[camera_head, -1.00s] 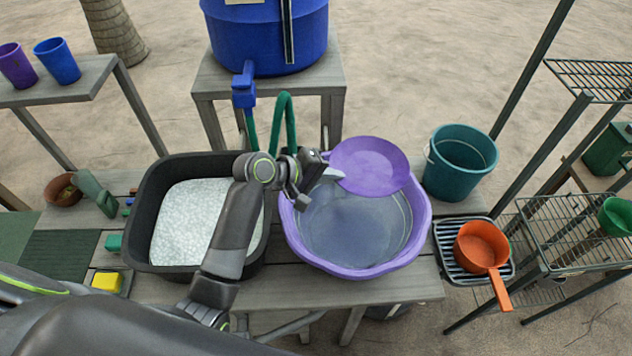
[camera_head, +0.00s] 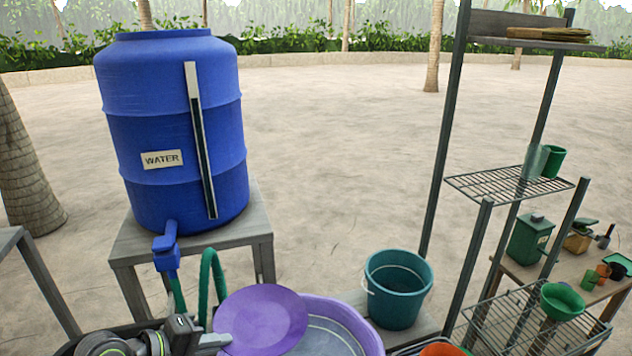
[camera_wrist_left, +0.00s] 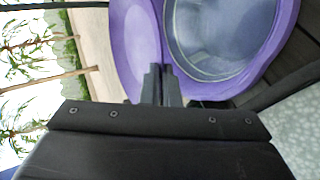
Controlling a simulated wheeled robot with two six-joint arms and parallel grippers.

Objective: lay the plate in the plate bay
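The round purple plate (camera_head: 263,318) is held by its near left edge in my left gripper (camera_head: 220,341), at the bottom of the head view. The plate is raised over the left part of the purple basin (camera_head: 355,312). In the left wrist view my left gripper (camera_wrist_left: 161,84) is shut on the rim of the plate (camera_wrist_left: 136,40), with the basin (camera_wrist_left: 275,65) beside it. I cannot tell which place is the plate bay; a wire rack (camera_head: 462,330) stands at the lower right. My right gripper is not in view.
A blue water barrel (camera_head: 178,120) stands on a stand (camera_head: 235,232) at left, with a green hose (camera_head: 208,262). A teal bucket (camera_head: 397,290) stands right of the basin. Dark shelf posts (camera_head: 447,130) and a wire shelf (camera_head: 480,187) rise at right.

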